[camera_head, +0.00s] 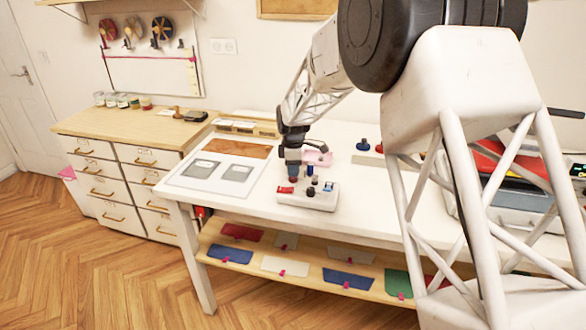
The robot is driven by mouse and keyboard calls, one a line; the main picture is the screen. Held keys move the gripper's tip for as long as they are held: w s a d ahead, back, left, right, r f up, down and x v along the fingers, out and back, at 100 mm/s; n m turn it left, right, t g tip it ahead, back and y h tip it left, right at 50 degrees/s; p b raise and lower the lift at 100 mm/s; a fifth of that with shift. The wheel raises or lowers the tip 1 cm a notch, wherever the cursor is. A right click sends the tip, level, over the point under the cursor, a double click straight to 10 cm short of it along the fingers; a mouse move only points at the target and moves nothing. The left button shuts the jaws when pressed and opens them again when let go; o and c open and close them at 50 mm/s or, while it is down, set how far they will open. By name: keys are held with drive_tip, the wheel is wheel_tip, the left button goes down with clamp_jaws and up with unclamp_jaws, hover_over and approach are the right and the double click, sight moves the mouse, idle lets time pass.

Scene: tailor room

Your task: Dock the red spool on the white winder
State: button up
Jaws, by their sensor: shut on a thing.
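The white winder (322,201) sits on the white table near its front edge. It carries small red, blue and dark parts on top. My gripper (293,172) points down just over the back left part of the winder. It is shut on the red spool (293,180), of which only a small dark red piece shows below the fingers. The rest of the spool is hidden by the gripper. I cannot tell whether the spool touches the winder or is a little above it.
A dark blue piece (361,145) stands farther right. A white board with two grey panels (204,174) lies left. My arm hides much of the table's right side.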

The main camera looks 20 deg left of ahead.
drive_tip(key=shift+f, duration=0.55)
drive_tip(key=o, duration=0.6)
drive_tip(key=shift+r, duration=0.1)
drive_tip(key=shift+r, duration=5.4)
